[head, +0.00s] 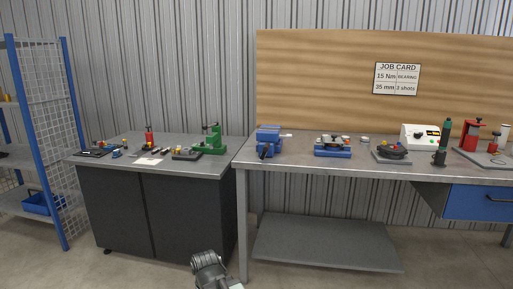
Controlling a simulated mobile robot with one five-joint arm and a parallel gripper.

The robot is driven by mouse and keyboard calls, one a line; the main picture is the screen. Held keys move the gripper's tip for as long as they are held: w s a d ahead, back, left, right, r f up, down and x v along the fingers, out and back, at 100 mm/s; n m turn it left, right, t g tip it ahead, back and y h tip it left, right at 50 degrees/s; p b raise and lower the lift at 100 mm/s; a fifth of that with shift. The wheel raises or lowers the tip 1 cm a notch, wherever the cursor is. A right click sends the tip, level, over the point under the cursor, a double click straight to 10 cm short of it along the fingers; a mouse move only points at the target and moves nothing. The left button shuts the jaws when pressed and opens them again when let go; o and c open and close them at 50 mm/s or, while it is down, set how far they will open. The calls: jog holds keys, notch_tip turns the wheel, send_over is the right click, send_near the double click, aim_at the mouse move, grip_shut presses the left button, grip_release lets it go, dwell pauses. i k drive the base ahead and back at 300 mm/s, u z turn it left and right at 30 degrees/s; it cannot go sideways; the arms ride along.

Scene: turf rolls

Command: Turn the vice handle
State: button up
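A blue vice (268,136) stands at the left end of the long workbench (380,164). A pale bar sticks out to its right, and a dark part shows low on its front. I cannot tell at this size which of these is the handle. The grey end of my arm, with my gripper (207,262), shows at the bottom edge, well below and left of the vice and apart from it. Its fingers are not clear, and I see nothing held in it.
A dark cabinet (165,211) left of the bench carries a green press (210,143) and small tools. A blue fixture (332,151), a white box (420,136) and a red press (472,137) stand on the bench. A low shelf (325,248) lies under it. A blue rack stands far left.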

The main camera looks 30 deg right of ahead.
aim_at(267, 146)
jog(key=i, duration=0.95)
jog(key=u, duration=0.05)
